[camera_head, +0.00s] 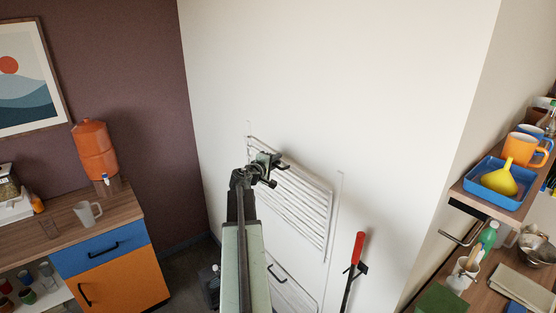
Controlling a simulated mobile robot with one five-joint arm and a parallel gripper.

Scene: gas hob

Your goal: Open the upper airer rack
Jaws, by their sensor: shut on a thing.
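The upper airer rack (308,204) is a white slatted frame on the white wall, in the middle of the head view. It stands upright or nearly so; its top corner on the right sits a little apart from a thin vertical rail line on the wall. My gripper (268,162) is at the rack's top edge, left of its middle, and is shut on it. My arm and the gripper hide the rack's left part and the exact contact.
A lower white rack (292,289) with a dark handle is below, partly behind my arm. A red-handled tool (358,248) leans at the wall to the right. A counter (120,205) stands left and a shelf (512,211) with a blue tray is right.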

